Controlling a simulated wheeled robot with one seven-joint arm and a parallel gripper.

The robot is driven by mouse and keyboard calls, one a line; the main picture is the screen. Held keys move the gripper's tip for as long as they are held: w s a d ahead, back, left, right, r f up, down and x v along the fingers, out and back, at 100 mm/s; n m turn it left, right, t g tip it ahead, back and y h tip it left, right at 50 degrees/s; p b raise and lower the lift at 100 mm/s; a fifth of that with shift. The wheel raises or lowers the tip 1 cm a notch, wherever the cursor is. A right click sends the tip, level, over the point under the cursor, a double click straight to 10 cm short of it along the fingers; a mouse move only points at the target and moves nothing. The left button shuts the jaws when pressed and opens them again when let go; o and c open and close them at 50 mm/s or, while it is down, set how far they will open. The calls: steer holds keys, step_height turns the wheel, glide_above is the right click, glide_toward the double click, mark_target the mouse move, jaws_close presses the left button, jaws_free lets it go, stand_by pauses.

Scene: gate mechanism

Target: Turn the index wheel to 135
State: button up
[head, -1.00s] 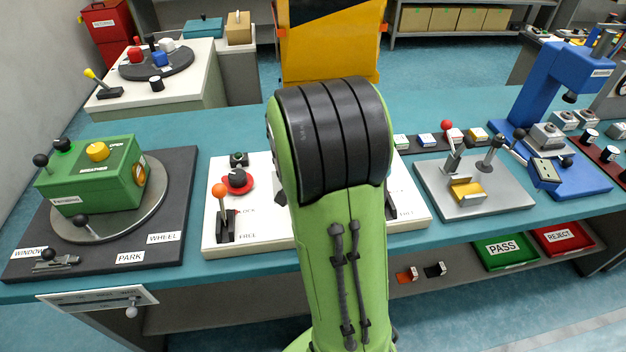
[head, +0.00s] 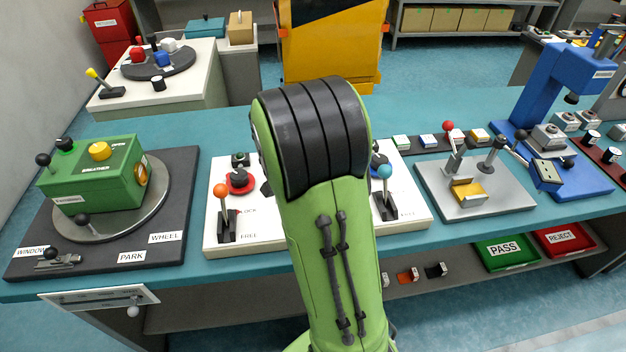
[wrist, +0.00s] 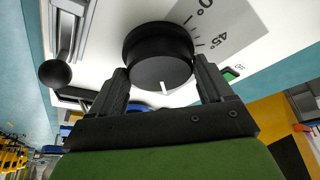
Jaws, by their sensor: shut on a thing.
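The index wheel (wrist: 158,50), a round black knob with a white pointer mark on its face, shows in the wrist view. The white mark points towards the bottom of the picture, away from the printed figures. My gripper (wrist: 162,70) has one finger on each side of the wheel and is shut on it. In the head view my green arm hides the gripper and the wheel.
A lever with a black ball (wrist: 55,73) is close left of the wheel in the wrist view. In the head view, an orange-ball lever (head: 221,189) and a blue-ball lever (head: 384,172) stand either side of my arm. A green box (head: 95,178) is at left.

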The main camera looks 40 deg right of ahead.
steer(key=shift+f, duration=0.1)
steer(key=o, duration=1)
steer(key=shift+c, duration=0.2)
steer(key=p+v, duration=0.5)
steer(key=v, duration=1.1)
steer(key=shift+d, duration=0.15)
